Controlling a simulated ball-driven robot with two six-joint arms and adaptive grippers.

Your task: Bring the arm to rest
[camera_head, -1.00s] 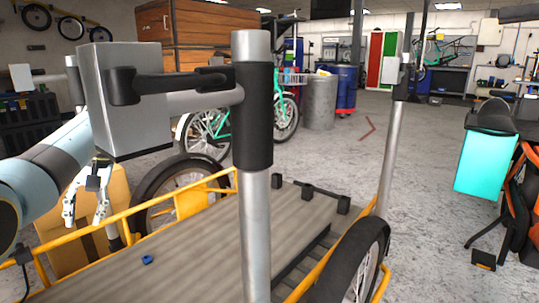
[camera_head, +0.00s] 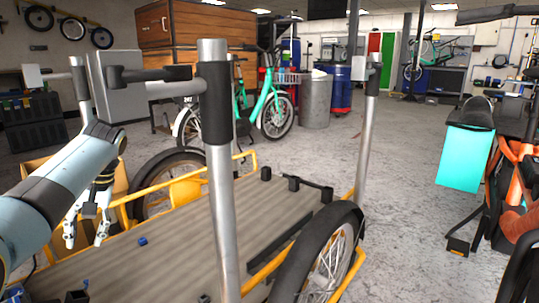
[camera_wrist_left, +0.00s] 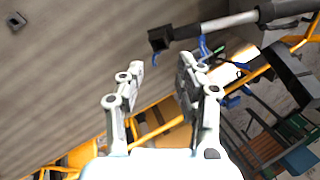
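My left gripper (camera_head: 86,241) hangs with its fingers pointing down at the left edge of the cargo bike, beside the yellow rail of its bed. Its two pale fingers are apart and nothing shows between them. In the left wrist view, the gripper (camera_wrist_left: 161,66) is also open and empty, with the grey bed behind the fingertips. My left arm (camera_head: 62,195) reaches in from the left, bent at the elbow. My right gripper is not in view.
The cargo bike's bed (camera_head: 190,238) carries a small blue piece (camera_head: 142,241). A tall metal post (camera_head: 219,190) rises close in front, and a wheel (camera_head: 318,262) stands at its right. A turquoise panel (camera_head: 465,158) hangs at right. Open floor (camera_head: 400,210) lies between.

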